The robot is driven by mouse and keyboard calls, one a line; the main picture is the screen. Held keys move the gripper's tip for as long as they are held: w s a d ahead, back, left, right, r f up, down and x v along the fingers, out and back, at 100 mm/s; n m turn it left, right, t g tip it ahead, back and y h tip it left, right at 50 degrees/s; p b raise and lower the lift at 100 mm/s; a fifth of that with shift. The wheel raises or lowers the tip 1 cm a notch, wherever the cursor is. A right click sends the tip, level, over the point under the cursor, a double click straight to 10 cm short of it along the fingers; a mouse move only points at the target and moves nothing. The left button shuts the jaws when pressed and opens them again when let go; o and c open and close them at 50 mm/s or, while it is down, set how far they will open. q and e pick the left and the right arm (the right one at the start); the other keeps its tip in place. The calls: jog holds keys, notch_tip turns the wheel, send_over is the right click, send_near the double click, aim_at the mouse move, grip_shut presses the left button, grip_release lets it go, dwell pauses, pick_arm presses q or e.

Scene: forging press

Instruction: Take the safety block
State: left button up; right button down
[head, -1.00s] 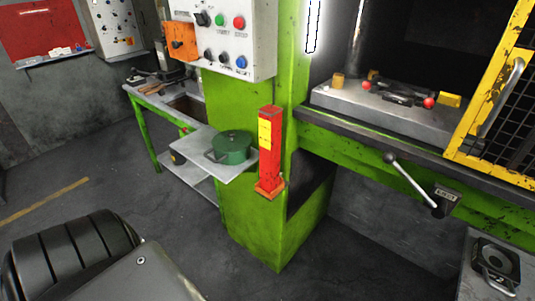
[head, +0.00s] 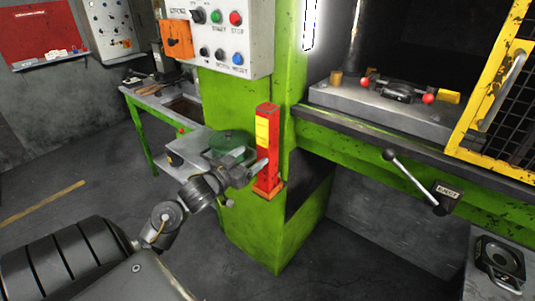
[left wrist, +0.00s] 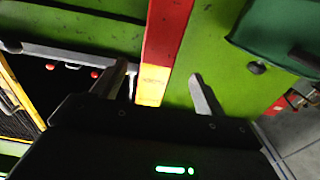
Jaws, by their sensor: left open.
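The safety block (head: 267,130) is a red upright bar with a yellow label and an orange-red foot. It stands against the green press column in the head view. My left gripper (head: 255,170) is at the lower half of the block, close to its left side. In the left wrist view the red and yellow block (left wrist: 166,45) lies between the two spread fingers of my left gripper (left wrist: 160,85), which is open. I cannot tell whether a finger touches it. My right gripper is not in view.
A green round container (head: 228,140) sits on a small shelf behind my left wrist. The control panel (head: 225,35) hangs above. The press bed (head: 380,105) with red-knobbed tooling, a lever (head: 412,175) and the yellow guard (head: 492,90) are to the right.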

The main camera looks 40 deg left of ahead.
aim_at(262, 149)
pick_arm(q)
jog(key=w, duration=0.5)
jog(key=shift+w, duration=0.2)
jog(key=w+p, duration=0.1)
jog(key=w, duration=0.1)
jog(key=w+p, duration=0.1)
jog(key=w, duration=0.1)
jog(key=shift+w+r, duration=0.2)
jog(key=shift+w, duration=0.2)
jog(key=shift+w+f, duration=0.1)
jog(key=shift+w, duration=0.15)
jog(key=shift+s, duration=0.1)
jog(key=shift+c, duration=0.4)
grip_shut()
